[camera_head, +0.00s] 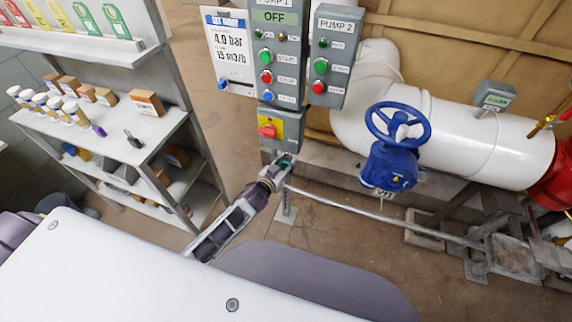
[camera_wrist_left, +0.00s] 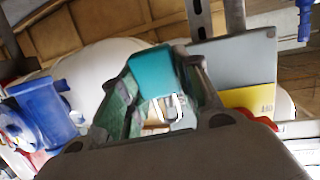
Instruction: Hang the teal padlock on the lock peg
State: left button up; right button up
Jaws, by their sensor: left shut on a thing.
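The teal padlock (camera_wrist_left: 165,75) is between the fingers of my left gripper (camera_wrist_left: 163,62) in the left wrist view. Its bright metal shackle (camera_wrist_left: 180,106) points down in that picture, toward the palm side. In the head view my left gripper (camera_head: 281,167) is shut on the padlock, of which only a small teal patch (camera_head: 287,160) shows. It is just below the yellow switch panel with a red handle (camera_head: 267,130), under the pump 1 box. I cannot make out the lock peg in either view. My right gripper is not in view.
The pump 2 box (camera_head: 331,55) hangs right of the pump 1 box. A blue handwheel valve (camera_head: 390,165) sits on the white pipe (camera_head: 465,135) to the right. A thin rail (camera_head: 380,218) runs low across the front. Shelves (camera_head: 125,150) with small goods stand at left.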

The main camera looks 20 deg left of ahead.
pick_arm(q)
jog(key=shift+w, duration=1.3)
dwell(0.7)
jog(key=shift+w+f+b, duration=0.3)
jog(key=shift+w+f, duration=0.05)
jog(key=shift+f, duration=0.05)
dwell(1.0)
dwell(0.4)
jog(key=shift+w+f, duration=0.15)
jog(key=shift+f, duration=0.1)
dwell(0.5)
jog(key=o, duration=1.2)
